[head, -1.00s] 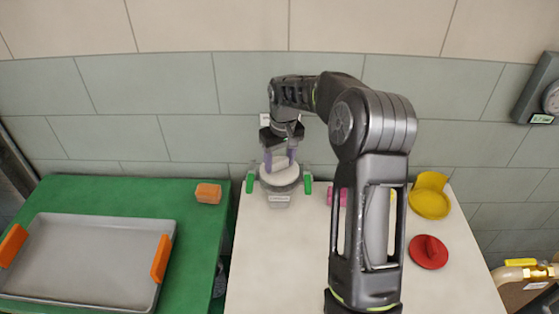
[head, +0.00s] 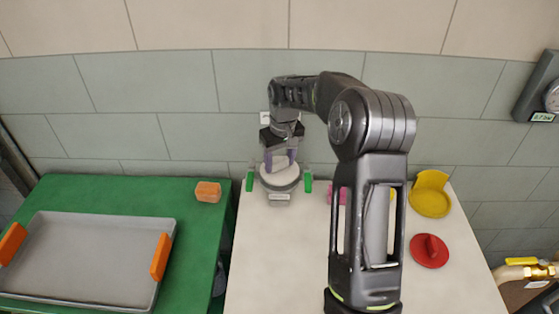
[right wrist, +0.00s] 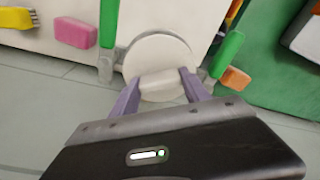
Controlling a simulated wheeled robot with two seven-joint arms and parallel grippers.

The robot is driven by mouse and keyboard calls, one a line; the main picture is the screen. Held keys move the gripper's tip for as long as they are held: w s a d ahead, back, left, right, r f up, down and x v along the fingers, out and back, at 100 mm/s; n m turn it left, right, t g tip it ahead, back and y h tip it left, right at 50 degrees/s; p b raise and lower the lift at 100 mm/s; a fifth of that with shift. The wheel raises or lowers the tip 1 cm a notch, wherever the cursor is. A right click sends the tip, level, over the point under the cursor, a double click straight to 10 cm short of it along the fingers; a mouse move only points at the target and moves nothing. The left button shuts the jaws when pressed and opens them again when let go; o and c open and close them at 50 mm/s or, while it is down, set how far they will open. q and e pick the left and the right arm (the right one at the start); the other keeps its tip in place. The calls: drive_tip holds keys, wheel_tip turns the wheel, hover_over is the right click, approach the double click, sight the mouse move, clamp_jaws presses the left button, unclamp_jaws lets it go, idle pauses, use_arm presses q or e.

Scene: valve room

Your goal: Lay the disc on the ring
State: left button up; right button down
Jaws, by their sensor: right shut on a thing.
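The pale disc (head: 272,169) has a raised grip on top. My right gripper (head: 280,157) is shut on that grip, and its purple fingers show on both sides of it in the right wrist view (right wrist: 158,84). The disc also shows large in the right wrist view (right wrist: 160,50). The grey ring (head: 280,187), with a green upright on each side and a small label in front, shows just under the disc. The disc covers most of it; I cannot tell whether they touch all round. My left gripper is not in view.
On the white table (head: 270,260) are a pink block (head: 336,195), a yellow piece (head: 430,202) and a red knobbed disc (head: 429,251). My right arm hides part of the table. The green table (head: 100,190) holds a grey tray (head: 85,255) and an orange block (head: 208,191).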

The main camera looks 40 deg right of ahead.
drive_tip(key=shift+c, duration=2.2)
unclamp_jaws()
drive_tip(key=o, duration=0.4)
drive_tip(key=shift+r, duration=0.1)
drive_tip(key=shift+r+p, duration=2.5)
drive_tip(key=shift+r, duration=0.95)
